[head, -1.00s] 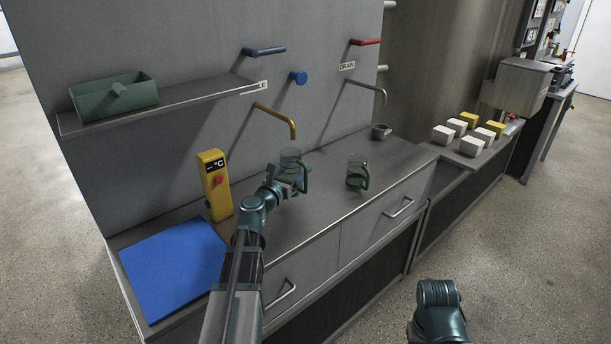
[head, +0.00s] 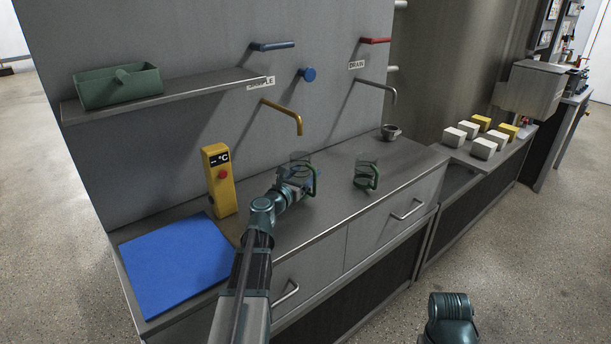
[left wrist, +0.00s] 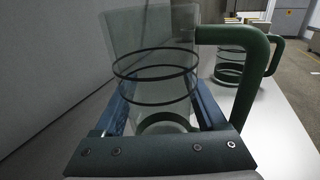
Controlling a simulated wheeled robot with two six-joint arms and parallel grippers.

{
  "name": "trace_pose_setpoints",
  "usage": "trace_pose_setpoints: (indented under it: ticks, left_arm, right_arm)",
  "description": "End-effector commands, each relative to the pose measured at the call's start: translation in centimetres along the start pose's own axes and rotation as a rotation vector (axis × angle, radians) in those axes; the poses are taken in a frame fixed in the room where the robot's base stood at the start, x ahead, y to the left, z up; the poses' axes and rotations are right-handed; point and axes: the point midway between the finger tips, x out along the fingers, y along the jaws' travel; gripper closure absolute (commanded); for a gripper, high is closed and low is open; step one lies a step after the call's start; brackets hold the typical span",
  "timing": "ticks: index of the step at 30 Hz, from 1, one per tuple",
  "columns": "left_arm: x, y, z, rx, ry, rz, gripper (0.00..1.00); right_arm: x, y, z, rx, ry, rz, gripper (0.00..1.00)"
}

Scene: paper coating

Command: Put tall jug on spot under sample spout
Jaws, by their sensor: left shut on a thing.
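The tall jug (head: 300,163) is clear with dark rings and a green handle. My left gripper (head: 292,180) is shut on its body. In the left wrist view, the jug (left wrist: 155,70) is upright between the fingers (left wrist: 160,120), with the handle to the right. In the head view, the jug shows just below the tip of the brass sample spout (head: 285,113). The spot under the spout is hidden by the jug and gripper, and I cannot tell whether the jug touches the bench. My right gripper is not in view.
A yellow thermometer unit (head: 221,185) and a blue mat (head: 175,265) are to the left.

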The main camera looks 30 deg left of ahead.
Motion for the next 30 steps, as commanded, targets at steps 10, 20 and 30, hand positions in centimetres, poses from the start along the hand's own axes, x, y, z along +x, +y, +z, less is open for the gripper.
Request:
trace_pose_setpoints:
  ticks: [10, 20, 30]
  left_arm:
    - [0.0, 0.0, -0.2, 0.0, 0.0, 0.0, 0.0]
    - [-1.5, -0.1, 0.1, 0.0, 0.0, 0.002, 0.0]
    - [-8.5, -0.2, 0.1, 0.0, 0.0, 0.003, 0.0]
  right_arm:
    - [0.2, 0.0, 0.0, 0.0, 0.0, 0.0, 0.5]
    - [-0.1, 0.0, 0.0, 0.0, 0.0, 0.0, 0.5]
    - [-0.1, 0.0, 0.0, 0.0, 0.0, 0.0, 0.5]
